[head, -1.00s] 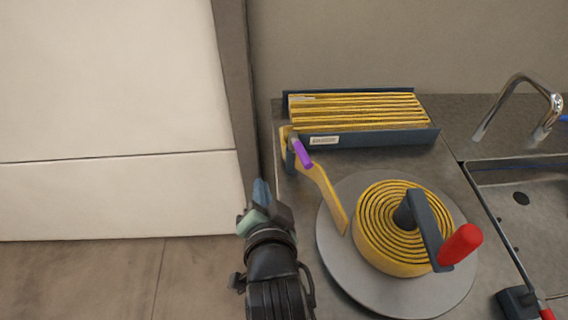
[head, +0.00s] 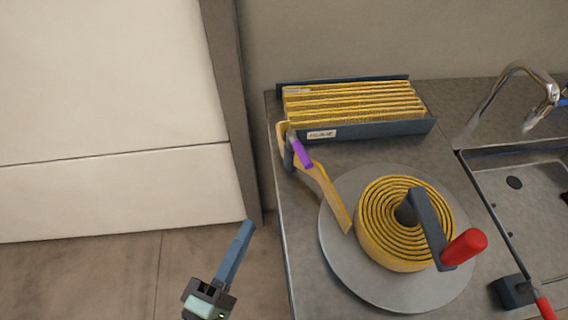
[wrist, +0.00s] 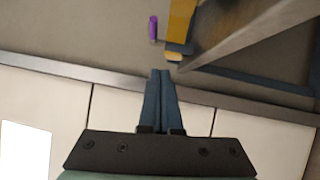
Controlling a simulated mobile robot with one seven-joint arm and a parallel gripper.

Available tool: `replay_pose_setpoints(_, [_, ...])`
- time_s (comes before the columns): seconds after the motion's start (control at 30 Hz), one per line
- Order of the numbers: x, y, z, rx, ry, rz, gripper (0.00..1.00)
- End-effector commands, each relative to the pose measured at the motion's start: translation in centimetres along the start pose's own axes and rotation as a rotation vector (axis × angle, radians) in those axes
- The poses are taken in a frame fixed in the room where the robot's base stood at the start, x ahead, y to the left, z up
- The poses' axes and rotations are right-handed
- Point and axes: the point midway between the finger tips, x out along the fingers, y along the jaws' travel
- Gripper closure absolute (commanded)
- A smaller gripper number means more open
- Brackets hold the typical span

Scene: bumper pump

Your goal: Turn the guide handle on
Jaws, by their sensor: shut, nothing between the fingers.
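The guide handle is a small purple lever (head: 302,153) on a dark post at the left end of the counter, beside the yellow strip. It slants down to the right in the head view. It also shows in the wrist view as a purple bar (wrist: 153,28) near the top, beyond the fingertips. My gripper (head: 243,228) is left of the counter's left edge, over the floor in the head view, apart from the handle. In the wrist view its two blue fingers (wrist: 161,72) lie together with nothing between them.
A yellow coil (head: 385,248) sits on a grey turntable (head: 338,255) with a red crank knob (head: 465,246). A dark rack (head: 400,129) of folded yellow strip (head: 350,102) stands behind. A sink (head: 530,205) and tap (head: 520,75) are at right. Open floor (head: 90,275) lies left.

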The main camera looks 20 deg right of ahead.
Motion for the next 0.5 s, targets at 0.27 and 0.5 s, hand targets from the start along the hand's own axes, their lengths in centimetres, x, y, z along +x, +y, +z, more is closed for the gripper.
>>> replay_pose_setpoints(0.27, [0.8,0.9,0.0,-0.059,0.001,0.048,1.00])
replay_pose_setpoints(0.5, [5.6,1.2,0.0,-0.056,0.000,0.046,1.00])
